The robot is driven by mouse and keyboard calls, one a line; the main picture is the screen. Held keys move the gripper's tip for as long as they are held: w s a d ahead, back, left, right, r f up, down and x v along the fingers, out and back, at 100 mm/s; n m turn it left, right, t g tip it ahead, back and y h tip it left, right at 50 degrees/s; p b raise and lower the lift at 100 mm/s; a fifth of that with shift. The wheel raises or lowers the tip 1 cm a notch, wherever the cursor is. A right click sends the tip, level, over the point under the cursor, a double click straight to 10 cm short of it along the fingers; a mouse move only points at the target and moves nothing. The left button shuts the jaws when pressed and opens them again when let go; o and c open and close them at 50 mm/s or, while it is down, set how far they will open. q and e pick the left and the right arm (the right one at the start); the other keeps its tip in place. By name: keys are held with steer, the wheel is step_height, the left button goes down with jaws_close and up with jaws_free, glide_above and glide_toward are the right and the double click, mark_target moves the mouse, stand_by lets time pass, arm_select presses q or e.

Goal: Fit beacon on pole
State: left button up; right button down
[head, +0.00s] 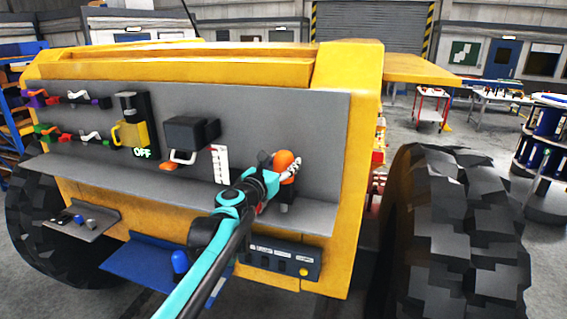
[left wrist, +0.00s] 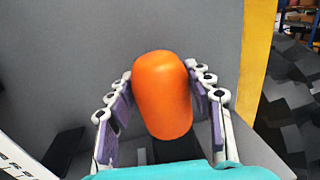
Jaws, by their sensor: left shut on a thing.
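The orange beacon (head: 284,159) is a rounded cylinder in front of the grey panel, at the right end of the grey ledge. My left gripper (head: 287,173) is shut on it, its fingers around the lower part. In the left wrist view the beacon (left wrist: 163,95) stands upright between the purple finger pads of the left gripper (left wrist: 165,110). A short dark post (head: 284,198), likely the pole, shows under the gripper; a dark part also shows below the beacon in the left wrist view (left wrist: 176,148). Whether beacon and post touch is hidden. My right gripper is not in view.
A white gauge card (head: 220,164), a dark box with a handle (head: 190,133) and a yellow-handled switch marked OFF (head: 131,134) are left of the gripper. A button box (head: 280,262) and blue shelf (head: 140,262) sit below. A large tyre (head: 455,225) stands right.

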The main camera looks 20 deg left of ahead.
arm_select(q)
steer(key=shift+f+b, duration=1.8)
steer(key=shift+f, duration=0.65)
steer(key=o, duration=1.5)
steer(key=shift+s, duration=0.15)
steer(key=s, duration=0.4)
steer(key=s+a, duration=0.1)
steer(key=s, duration=0.2)
steer(key=s+a, duration=0.1)
steer(key=s, duration=0.3)
steer(key=shift+s+a, duration=0.15)
steer(key=shift+s, duration=0.15)
steer(key=shift+f, duration=0.1)
